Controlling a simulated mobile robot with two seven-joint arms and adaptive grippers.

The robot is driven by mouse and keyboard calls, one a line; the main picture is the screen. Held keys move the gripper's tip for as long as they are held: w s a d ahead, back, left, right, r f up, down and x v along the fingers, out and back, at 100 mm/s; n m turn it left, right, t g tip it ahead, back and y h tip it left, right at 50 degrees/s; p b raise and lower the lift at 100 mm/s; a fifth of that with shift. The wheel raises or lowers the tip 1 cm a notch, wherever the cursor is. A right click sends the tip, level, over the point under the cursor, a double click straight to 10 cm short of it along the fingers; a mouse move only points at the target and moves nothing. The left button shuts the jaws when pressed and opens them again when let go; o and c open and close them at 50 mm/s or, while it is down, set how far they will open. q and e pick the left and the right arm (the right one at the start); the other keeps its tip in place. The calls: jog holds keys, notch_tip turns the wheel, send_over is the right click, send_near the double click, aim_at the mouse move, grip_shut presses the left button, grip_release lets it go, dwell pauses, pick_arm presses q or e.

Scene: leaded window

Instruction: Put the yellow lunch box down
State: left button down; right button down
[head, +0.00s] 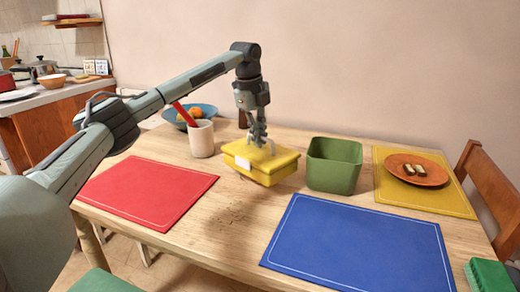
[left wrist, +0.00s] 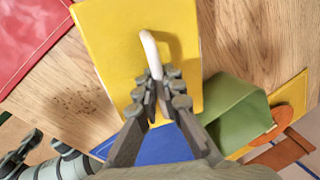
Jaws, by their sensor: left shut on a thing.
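The yellow lunch box (head: 258,170) is near the middle of the wooden table in the head view, between the white cup and the green bin. My left gripper (head: 262,143) comes down from above and is shut on its pale handle. In the left wrist view the lunch box (left wrist: 140,52) fills the top middle, and the gripper's fingertips (left wrist: 155,76) close around the white handle (left wrist: 150,50). Whether its underside touches the table is hard to tell. Grey-green arm parts at the lower left of the wrist view may include my right gripper (left wrist: 20,152), unclear.
The green bin (head: 334,166) stands close to the right of the box. A red mat (head: 145,190) lies left, a blue mat (head: 360,245) front right. A yellow mat (head: 445,203) holds an orange plate (head: 430,173). A white cup (head: 202,140) stands behind left. Bare wood (head: 235,215) lies in front.

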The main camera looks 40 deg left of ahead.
aim_at(259, 149)
pick_arm(q)
jog(key=shift+f, duration=1.85)
jog(key=c, duration=1.7)
grip_release()
